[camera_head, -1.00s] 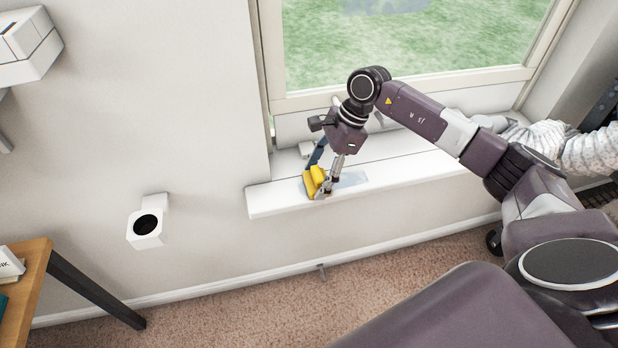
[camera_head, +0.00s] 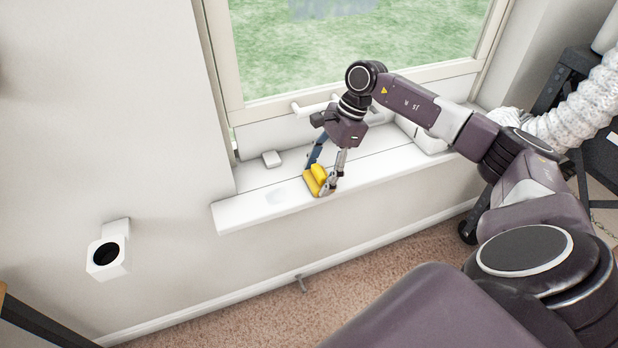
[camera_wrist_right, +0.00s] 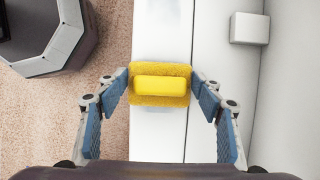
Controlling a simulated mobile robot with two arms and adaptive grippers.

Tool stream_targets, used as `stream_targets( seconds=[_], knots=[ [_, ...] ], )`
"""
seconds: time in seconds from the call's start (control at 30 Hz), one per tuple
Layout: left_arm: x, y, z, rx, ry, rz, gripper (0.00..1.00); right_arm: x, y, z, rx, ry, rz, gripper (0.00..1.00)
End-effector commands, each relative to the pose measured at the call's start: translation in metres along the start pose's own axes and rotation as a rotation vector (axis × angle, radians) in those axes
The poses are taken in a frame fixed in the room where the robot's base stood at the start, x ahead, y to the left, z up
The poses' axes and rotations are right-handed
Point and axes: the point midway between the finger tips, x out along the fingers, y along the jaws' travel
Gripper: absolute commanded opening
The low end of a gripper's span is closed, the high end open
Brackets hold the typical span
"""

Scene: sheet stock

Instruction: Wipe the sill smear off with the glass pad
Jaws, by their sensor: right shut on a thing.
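The glass pad (camera_head: 316,180), yellow with a raised grip, rests on the front part of the white window sill (camera_head: 232,216). My right gripper (camera_head: 322,175) is shut on its grip, with one finger on each side. In the right wrist view the pad (camera_wrist_right: 160,99) lies flat across the sill (camera_wrist_right: 158,150) between the blue-lined fingers (camera_wrist_right: 160,86). A faint grey-blue smear (camera_head: 276,196) shows on the sill left of the pad, apart from it. Whatever lies under the pad is hidden. My left gripper is not in view.
A window handle (camera_head: 312,106) is behind my wrist. A white wall holder (camera_head: 108,252) hangs left of the sill. A ribbed white hose (camera_head: 585,105) is at right.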

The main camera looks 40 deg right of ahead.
Motion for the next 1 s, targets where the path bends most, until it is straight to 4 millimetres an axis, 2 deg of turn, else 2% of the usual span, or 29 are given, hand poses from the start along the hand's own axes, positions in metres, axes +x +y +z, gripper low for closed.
stream_targets(
  seconds=[0.2,0.6,0.73,1.0],
  knots=[
    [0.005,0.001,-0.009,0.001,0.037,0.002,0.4,-0.005,0.001,-0.019,0.004,0.004,0.002,0.41],
    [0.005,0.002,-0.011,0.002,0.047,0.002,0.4,-0.007,0.001,-0.022,0.001,0.003,0.002,0.41],
    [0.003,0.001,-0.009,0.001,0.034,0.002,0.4,-0.006,0.001,-0.016,0.0,0.002,0.003,0.41],
    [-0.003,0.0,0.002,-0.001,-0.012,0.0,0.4,0.004,0.001,0.008,-0.002,0.0,0.003,0.41]
  ],
)
